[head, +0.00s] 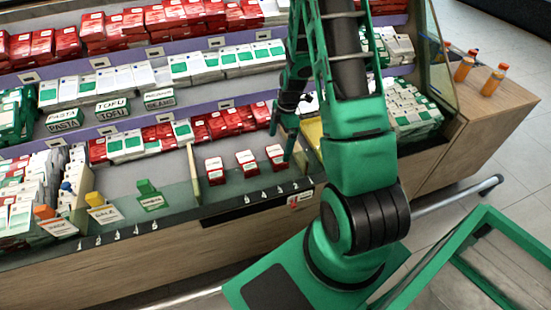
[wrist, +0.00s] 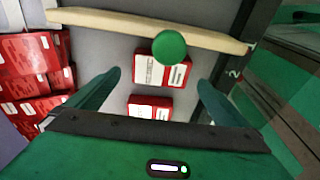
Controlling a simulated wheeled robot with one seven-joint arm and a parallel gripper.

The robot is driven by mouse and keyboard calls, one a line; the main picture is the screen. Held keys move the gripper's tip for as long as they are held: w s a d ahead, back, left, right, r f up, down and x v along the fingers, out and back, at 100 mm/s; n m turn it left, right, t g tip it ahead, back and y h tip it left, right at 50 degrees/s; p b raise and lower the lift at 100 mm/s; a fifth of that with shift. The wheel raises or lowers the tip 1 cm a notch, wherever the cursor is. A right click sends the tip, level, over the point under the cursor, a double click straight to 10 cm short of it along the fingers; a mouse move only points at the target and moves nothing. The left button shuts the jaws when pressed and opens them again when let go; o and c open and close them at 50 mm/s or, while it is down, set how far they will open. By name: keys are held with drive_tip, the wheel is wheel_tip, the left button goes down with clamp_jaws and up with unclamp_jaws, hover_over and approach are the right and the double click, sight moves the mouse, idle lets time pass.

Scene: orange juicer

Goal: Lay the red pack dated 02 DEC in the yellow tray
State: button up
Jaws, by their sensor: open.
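Three small red packs with white labels stand in a front bay of the shelf in the head view: a left pack (head: 214,171), a middle pack (head: 246,163) and a right pack (head: 276,157). Their dates are too small to read. My gripper (head: 286,143) is open above the right end of this row. In the wrist view, my open gripper (wrist: 154,92) hangs over two red packs, an upper pack (wrist: 161,72) and a lower pack (wrist: 150,108), with nothing held. A yellow surface (head: 313,133), perhaps the tray, shows partly behind my arm.
A pale divider (wrist: 150,27) crosses the top of the wrist view; a green disc (wrist: 170,47) overlaps the upper pack. Stacked red packs (wrist: 32,75) lie at its left. A glass front edge (head: 240,190) bounds the bay. Orange bottles (head: 463,68) stand on a wooden counter.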

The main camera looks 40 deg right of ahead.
sight(277, 154)
drive_tip(key=shift+a+f, duration=0.2)
drive_tip(key=shift+f, duration=0.9)
drive_tip(key=shift+a+f, duration=0.2)
drive_tip(key=shift+f, duration=0.9)
drive_tip(key=shift+a+f, duration=0.2)
drive_tip(key=shift+f, duration=0.9)
drive_tip(key=shift+w, duration=0.1)
drive_tip(key=c, duration=1.2)
drive_tip(key=shift+o, duration=0.2)
drive_tip(key=shift+r, duration=0.1)
